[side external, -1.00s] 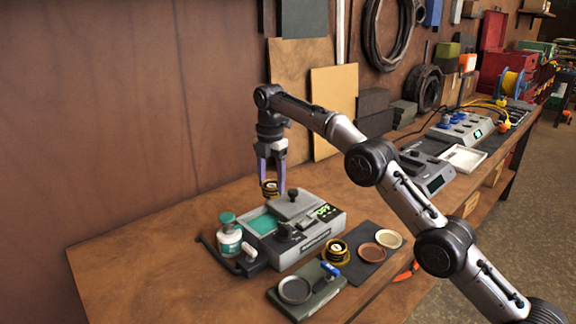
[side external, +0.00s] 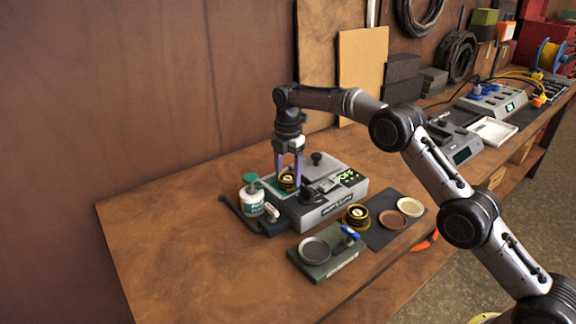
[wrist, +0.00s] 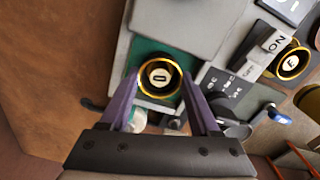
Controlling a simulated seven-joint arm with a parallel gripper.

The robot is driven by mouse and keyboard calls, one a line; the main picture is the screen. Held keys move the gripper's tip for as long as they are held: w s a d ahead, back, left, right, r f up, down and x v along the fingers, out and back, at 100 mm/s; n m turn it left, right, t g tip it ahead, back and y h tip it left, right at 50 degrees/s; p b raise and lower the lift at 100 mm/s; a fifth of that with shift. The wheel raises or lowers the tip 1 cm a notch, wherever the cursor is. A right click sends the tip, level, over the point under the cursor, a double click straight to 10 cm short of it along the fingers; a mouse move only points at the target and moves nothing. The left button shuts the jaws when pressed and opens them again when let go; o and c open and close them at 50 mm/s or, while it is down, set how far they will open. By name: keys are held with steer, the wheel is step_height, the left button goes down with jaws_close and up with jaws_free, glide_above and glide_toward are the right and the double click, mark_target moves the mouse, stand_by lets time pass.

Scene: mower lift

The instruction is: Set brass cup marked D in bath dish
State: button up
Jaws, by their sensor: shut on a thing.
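The brass cup marked D (wrist: 160,77) is between the fingers of my gripper (wrist: 160,88), its mark facing up in the wrist view. My gripper (side external: 287,177) is shut on the cup, which shows as a dark and brass ring (side external: 287,183) in the side view. The cup is over or in the green bath dish (wrist: 146,50) of the grey machine. I cannot tell whether it touches the dish floor. Cup and fingers hide much of the dish.
A second brass cup (side external: 355,216) with another mark stands right of the machine (side external: 335,206), beside brown (side external: 390,220) and cream (side external: 411,207) round dishes. A white bottle with a green cap (side external: 251,198) stands close left. A round grey pan (side external: 314,251) is in front. The bench's left is clear.

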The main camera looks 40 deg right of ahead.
mark_target(288, 178)
steer(key=shift+f, duration=0.55)
steer(key=shift+f, duration=0.6)
stand_by(1.3)
steer(key=o, duration=1.1)
steer(key=shift+r, duration=5.5)
